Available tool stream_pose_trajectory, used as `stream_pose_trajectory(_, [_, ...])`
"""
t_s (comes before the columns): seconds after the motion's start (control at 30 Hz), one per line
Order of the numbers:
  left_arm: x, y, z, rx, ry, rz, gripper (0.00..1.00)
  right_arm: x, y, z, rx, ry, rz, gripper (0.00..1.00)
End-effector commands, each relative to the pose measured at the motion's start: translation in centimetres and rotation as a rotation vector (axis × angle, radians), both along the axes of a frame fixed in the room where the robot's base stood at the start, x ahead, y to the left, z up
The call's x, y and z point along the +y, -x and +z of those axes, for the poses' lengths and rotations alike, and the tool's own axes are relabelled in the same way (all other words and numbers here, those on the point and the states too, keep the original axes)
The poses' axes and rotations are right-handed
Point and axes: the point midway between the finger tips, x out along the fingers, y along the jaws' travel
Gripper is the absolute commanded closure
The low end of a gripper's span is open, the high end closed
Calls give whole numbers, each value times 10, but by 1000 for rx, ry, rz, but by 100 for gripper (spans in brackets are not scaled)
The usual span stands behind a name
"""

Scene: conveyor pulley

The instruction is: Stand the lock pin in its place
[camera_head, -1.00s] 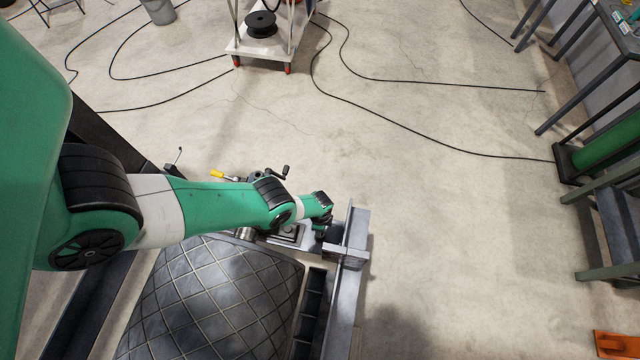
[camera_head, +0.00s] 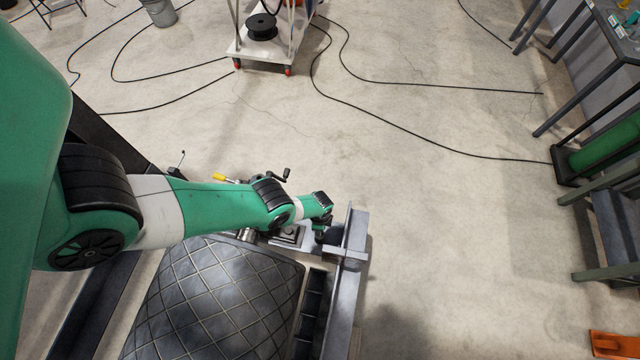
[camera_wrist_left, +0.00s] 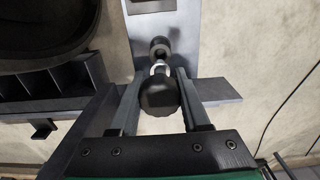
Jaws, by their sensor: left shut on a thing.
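The lock pin shows in the left wrist view as a round black knob (camera_wrist_left: 160,95) with a short shiny neck above it. My left gripper (camera_wrist_left: 161,78) is shut on it, one finger on each side. A dark round piece (camera_wrist_left: 159,46) lies past the neck over a grey steel plate (camera_wrist_left: 185,30); I cannot tell whether it is part of the pin or a seat. In the head view my left gripper (camera_head: 321,236) is at the grey bracket, and the pin is too small to make out. My right gripper is not in view.
A steel upright frame (camera_head: 347,290) stands beside the gripper. The large ribbed pulley (camera_head: 215,300) lies below my arm, with a dark slotted rail (camera_head: 309,310) next to it. A crank handle (camera_head: 283,175) and a yellow handle (camera_head: 218,177) are behind.

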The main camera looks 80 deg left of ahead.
Motion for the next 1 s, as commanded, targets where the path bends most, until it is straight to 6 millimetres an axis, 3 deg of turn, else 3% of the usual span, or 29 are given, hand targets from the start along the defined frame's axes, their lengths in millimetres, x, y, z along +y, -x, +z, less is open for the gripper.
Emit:
stream_pose_trajectory(0.4, [0,-1,33,-1,0,0,100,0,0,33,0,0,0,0])
stream_pose_trajectory(0.83, [0,-1,38,-1,0,0,100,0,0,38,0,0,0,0])
stream_pose_trajectory(1.0, [0,-1,67,-1,0,0,100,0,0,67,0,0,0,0])
